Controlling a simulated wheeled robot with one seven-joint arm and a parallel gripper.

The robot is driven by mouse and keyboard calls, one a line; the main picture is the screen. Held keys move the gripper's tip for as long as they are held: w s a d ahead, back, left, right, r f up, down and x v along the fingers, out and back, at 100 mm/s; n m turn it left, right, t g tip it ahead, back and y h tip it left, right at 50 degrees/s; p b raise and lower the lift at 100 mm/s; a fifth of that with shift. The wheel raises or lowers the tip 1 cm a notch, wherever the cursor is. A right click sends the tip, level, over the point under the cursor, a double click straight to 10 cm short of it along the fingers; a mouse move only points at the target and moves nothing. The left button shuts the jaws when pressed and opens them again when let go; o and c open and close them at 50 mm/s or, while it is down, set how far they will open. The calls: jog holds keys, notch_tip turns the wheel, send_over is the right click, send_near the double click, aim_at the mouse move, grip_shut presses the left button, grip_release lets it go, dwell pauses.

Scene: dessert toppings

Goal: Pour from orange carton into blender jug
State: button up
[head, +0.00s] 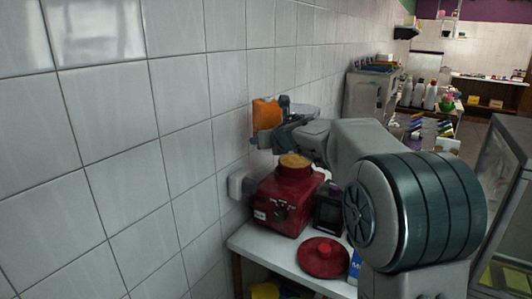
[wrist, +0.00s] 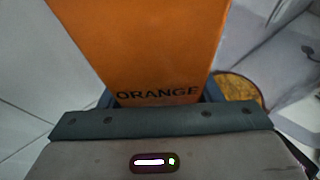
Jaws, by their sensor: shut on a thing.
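My gripper (head: 280,112) is shut on the orange carton (head: 266,113) and holds it in the air near the wall. In the wrist view the carton (wrist: 145,45) fills the upper middle, with the word ORANGE near the fingers. The blender jug (head: 294,170) is a short red round part on the red blender base (head: 285,205), with a tan round surface at its top. The carton is above and a little left of the jug in the head view. A tan round surface also shows right of the carton in the wrist view. The carton's opening is not clear, and no stream shows.
A red lid with a knob (head: 323,258) lies on the white counter (head: 290,262) in front of the blender. A dark appliance (head: 328,208) stands right of the blender. The tiled wall (head: 180,150) is close on the left, with a white socket box (head: 238,187).

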aim_at(267, 126)
jog(key=n+y+b, duration=0.1)
jog(key=f+n+g+y+b, duration=0.1)
jog(key=shift+w+d+b, duration=0.15)
jog(key=shift+w+b, duration=0.15)
jog(key=shift+b, duration=0.1)
jog(key=shift+n+g+y+b, duration=0.3)
jog(key=shift+n+y+b, duration=0.1)
jog(key=shift+n+y, duration=0.15)
jog(key=shift+s+r, duration=0.1)
jog(key=shift+r, duration=0.05)
jog(key=r+p, duration=0.1)
jog(key=a+r+m+y+p, duration=0.1)
jog(key=p, duration=0.1)
jog(key=shift+s+m+g, duration=0.25)
jog(key=shift+s+g, duration=0.1)
jog(key=shift+g, duration=0.05)
jog(key=shift+s+a+m, duration=0.15)
jog(key=shift+a+m, duration=0.05)
jog(key=shift+m, duration=0.1)
jog(key=shift+f, duration=0.15)
jog(key=shift+r+y+p, duration=0.25)
jog(key=shift+y+p, duration=0.1)
jog(key=shift+p, duration=0.05)
jog(key=shift+s+r+m+p, duration=0.1)
jog(key=shift+r+m+p, duration=0.4)
jog(key=shift+p, duration=0.5)
jog(key=shift+r+p, duration=0.3)
jog(key=shift+p, duration=0.05)
